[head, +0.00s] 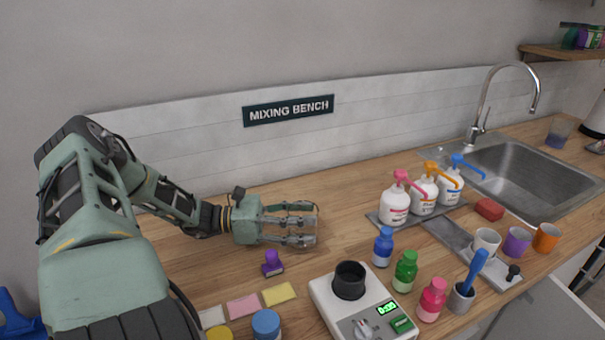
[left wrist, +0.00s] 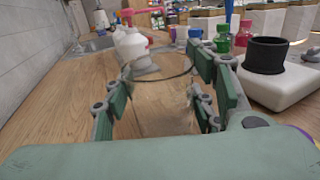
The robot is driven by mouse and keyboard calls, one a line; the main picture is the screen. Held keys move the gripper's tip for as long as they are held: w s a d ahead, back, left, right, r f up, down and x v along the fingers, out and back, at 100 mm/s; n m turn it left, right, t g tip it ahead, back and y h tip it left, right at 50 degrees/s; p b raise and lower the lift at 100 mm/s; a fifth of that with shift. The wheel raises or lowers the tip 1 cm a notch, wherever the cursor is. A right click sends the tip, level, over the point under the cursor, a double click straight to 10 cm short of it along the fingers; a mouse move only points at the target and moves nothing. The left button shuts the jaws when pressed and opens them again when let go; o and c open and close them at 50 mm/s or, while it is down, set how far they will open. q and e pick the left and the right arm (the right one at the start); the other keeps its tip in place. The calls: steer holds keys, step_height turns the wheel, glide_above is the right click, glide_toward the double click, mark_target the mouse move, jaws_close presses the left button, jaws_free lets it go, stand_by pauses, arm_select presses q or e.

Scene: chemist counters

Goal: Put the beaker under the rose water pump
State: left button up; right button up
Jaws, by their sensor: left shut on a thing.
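My left gripper (head: 314,224) is shut on a clear glass beaker (head: 300,225), low over the wooden counter; I cannot tell whether the beaker touches it. In the left wrist view the beaker (left wrist: 158,100) shows upright, with its dark rim between the fingers. Three white pump bottles stand on a grey tray to the right of my gripper: one with a pink pump (head: 395,203), one with an orange pump (head: 423,192) and one with a blue pump (head: 451,186). Their labels are too small to read. The beaker is apart from them. My right gripper is not in view.
A white scale (head: 325,292) with a black cup (head: 350,280) stands in front. Blue (head: 383,247), green (head: 405,271) and pink (head: 431,300) bottles stand before the pumps. A purple stamp (head: 272,264) lies near my gripper. Bare counter separates the gripper and pump tray.

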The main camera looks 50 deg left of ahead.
arm_select(q)
steer(key=o, duration=1.2)
steer(key=shift+f, duration=0.15)
